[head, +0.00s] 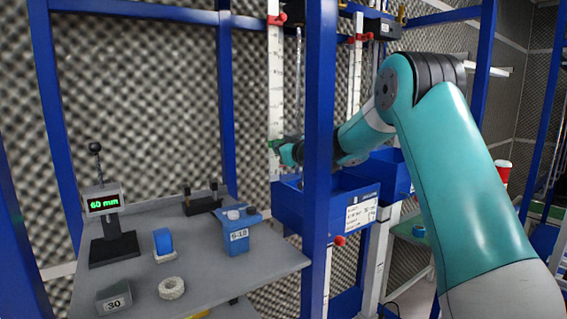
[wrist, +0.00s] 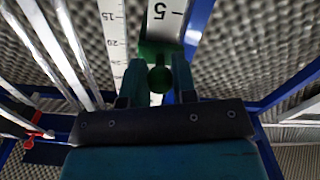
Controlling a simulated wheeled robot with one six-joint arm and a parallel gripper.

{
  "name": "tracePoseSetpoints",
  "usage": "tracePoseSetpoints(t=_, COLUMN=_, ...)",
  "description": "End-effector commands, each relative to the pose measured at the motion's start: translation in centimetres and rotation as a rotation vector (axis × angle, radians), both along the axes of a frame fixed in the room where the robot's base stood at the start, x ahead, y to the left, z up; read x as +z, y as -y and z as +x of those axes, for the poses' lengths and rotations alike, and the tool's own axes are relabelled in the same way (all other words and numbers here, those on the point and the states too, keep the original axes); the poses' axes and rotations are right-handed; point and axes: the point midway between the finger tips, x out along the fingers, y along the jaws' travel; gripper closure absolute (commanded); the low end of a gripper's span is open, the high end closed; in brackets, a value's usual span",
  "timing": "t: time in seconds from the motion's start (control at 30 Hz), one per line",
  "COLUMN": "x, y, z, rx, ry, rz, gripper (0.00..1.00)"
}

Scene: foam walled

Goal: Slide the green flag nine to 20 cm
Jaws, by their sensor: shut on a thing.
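The green flag (wrist: 155,48) sits on a white scale in the wrist view, with its round green knob (wrist: 159,80) between my fingers. My gripper (wrist: 158,70) is shut on the knob. In the head view the green flag (head: 273,144) is a small patch on the lower part of the white scale (head: 275,85), and my gripper (head: 286,153) reaches it from the right, behind a blue post. A 5 shows on the scale just beyond the flag in the wrist view. Marks 15 and about 20 show on a strip to its left. The flag's exact reading is hidden.
A blue post (head: 320,110) stands in front of my wrist. A blue bin (head: 345,193) hangs just below my gripper. A red flag (head: 277,19) is near the scale's top. A grey table (head: 205,262) at lower left holds a 60 mm display (head: 104,203) and small items.

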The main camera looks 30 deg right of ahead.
Motion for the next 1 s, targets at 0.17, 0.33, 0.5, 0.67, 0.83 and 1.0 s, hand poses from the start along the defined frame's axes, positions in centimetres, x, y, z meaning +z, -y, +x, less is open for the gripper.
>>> tracePoseSetpoints(t=0.17, x=4.6, y=0.0, z=0.0, rx=-0.002, ry=0.008, rz=-0.004, gripper=1.00)
tracePoseSetpoints(t=0.33, x=7.8, y=0.0, z=0.0, rx=-0.001, ry=0.007, rz=-0.003, gripper=1.00)
tracePoseSetpoints(t=0.5, x=9.4, y=0.0, z=0.0, rx=-0.001, ry=0.004, rz=-0.002, gripper=1.00)
tracePoseSetpoints(t=0.67, x=9.8, y=0.0, z=0.0, rx=-0.001, ry=0.004, rz=-0.001, gripper=1.00)
tracePoseSetpoints(t=0.83, x=9.8, y=0.0, z=0.0, rx=0.000, ry=0.003, rz=-0.001, gripper=1.00)
tracePoseSetpoints(t=1.0, x=9.8, y=0.0, z=0.0, rx=0.000, ry=0.003, rz=-0.001, gripper=0.56)
